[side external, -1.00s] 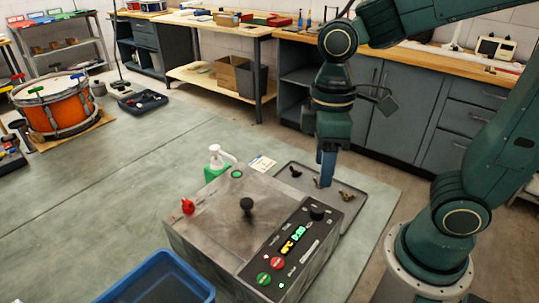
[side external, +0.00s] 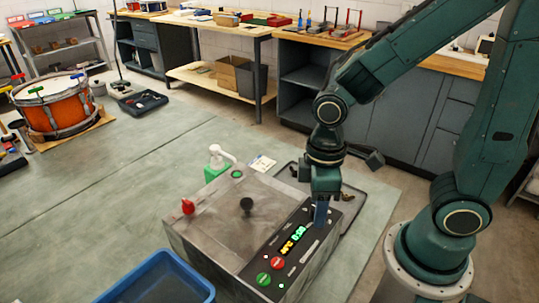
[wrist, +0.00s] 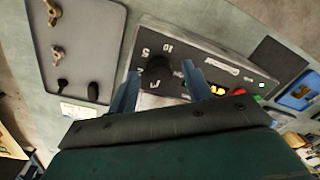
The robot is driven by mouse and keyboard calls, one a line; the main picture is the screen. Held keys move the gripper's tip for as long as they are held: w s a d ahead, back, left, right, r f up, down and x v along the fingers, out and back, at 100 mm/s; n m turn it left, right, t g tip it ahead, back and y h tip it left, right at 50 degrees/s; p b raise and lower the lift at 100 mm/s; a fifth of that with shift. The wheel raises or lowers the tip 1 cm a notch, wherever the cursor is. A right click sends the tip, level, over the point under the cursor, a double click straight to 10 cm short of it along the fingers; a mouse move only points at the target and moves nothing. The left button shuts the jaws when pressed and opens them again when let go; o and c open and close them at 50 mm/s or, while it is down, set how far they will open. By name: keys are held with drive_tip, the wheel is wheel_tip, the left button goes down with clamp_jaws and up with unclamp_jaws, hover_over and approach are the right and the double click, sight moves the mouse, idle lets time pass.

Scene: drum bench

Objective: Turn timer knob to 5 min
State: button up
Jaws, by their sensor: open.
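The timer knob (wrist: 158,70) is a round black dial on the black control panel (wrist: 205,57) of a grey metal box (side external: 215,226). Numbers, including 5 and 10, are printed around it in the wrist view; its exact setting is too small to read. My gripper (side external: 321,213) is over the knob end of the panel, pointing down, and hides the knob in the side view. In the wrist view my gripper (wrist: 160,88) is open, with one blue finger on each side of the knob. I cannot tell whether the fingers touch it.
The panel also has a lit green and yellow display (side external: 293,240), a red button (side external: 277,263) and a green button (side external: 263,279). A blue bin (side external: 160,279) is in front.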

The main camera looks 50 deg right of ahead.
drive_tip(key=shift+c, duration=0.4)
drive_tip(key=c, duration=0.9)
